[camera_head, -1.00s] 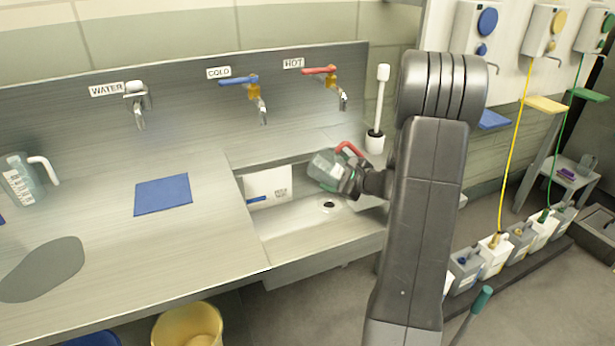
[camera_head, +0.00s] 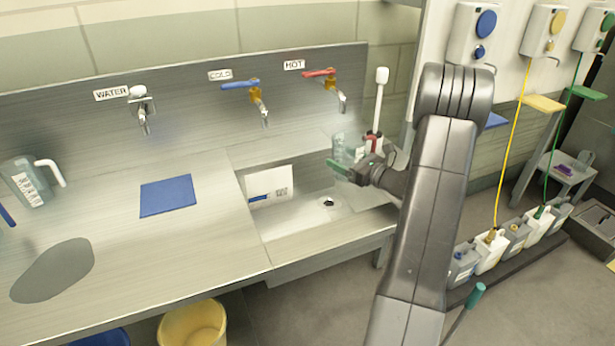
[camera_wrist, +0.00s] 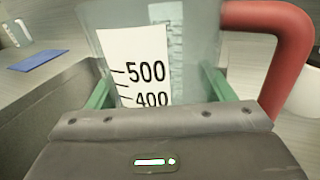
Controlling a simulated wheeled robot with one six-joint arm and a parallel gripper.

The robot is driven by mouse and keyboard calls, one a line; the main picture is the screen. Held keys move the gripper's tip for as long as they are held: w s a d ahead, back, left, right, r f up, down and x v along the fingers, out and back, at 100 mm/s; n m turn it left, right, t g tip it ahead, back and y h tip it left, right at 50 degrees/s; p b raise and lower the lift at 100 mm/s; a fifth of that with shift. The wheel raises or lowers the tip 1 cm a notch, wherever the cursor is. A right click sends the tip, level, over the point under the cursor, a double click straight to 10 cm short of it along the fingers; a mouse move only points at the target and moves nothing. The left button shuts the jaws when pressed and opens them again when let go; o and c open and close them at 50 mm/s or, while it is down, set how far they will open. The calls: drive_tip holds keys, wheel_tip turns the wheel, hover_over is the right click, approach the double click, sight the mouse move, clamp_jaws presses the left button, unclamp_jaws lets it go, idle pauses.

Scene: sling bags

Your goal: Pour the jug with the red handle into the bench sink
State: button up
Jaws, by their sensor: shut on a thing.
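The jug with the red handle (camera_wrist: 205,45) is clear with a white scale label reading 500 and 400 in the wrist view. My gripper (camera_wrist: 155,92) is shut on it, with a green finger on each side of its body. In the head view the jug (camera_head: 338,148) looks upright, partly hidden by my gripper (camera_head: 345,168). They are above the right part of the bench sink (camera_head: 300,218), whose dark drain shows below. I cannot see whether the jug holds liquid.
COLD (camera_head: 258,98) and HOT (camera_head: 338,88) taps stand behind the sink. A white brush (camera_head: 380,90) stands at the sink's back right. A white-handled jug (camera_head: 35,182) and a blue mat (camera_head: 167,196) are on the left counter.

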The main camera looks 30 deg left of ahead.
drive_tip(key=shift+r, duration=0.1)
drive_tip(key=shift+r+p, duration=0.9)
drive_tip(key=shift+r, duration=0.6)
